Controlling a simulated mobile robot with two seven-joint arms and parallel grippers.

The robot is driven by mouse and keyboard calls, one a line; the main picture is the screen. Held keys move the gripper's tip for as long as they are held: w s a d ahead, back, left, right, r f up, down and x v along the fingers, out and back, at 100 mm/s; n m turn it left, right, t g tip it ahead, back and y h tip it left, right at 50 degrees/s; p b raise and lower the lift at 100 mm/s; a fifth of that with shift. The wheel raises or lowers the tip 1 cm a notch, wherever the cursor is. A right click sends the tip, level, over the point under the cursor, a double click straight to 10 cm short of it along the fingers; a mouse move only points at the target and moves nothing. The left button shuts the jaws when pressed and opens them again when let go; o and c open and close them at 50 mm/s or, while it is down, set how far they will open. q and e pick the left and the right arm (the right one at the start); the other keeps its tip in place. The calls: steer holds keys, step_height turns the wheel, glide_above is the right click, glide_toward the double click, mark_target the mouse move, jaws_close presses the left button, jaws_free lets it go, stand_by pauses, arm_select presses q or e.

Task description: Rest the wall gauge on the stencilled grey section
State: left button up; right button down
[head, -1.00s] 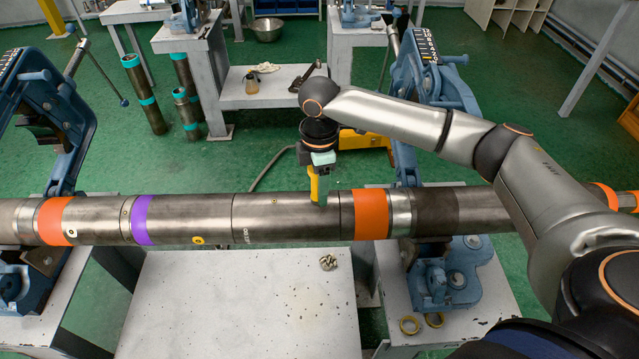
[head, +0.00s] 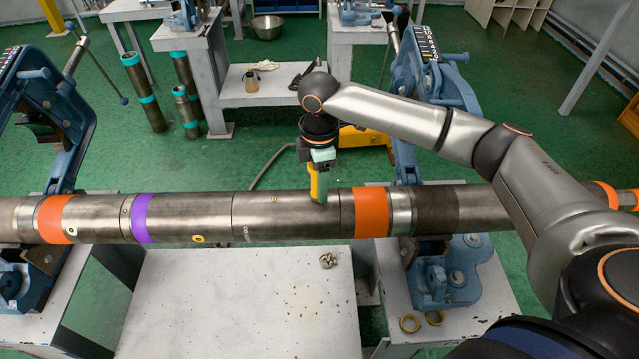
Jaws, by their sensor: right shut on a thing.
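The long pipe string lies across the view. Its stencilled grey section (head: 275,222) is between the purple band and the right orange band, with small stencil marks near its left end. My right gripper (head: 320,165) is above this section's right part, pointing down, shut on the wall gauge (head: 314,187). The gauge is small and yellow, and its lower end overlaps the top of the section near the seam. I cannot tell whether it touches the metal. The fingers partly hide the gauge. My left gripper is not in view.
Blue pipe vises (head: 440,80) stand at both sides. The purple band (head: 142,218) and orange band (head: 370,213) flank the section. A pale bench (head: 235,300) in front is mostly clear, with a small metal fitting (head: 327,260). Two yellow rings lie at right.

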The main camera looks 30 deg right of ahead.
steer(key=shift+r, duration=3.15)
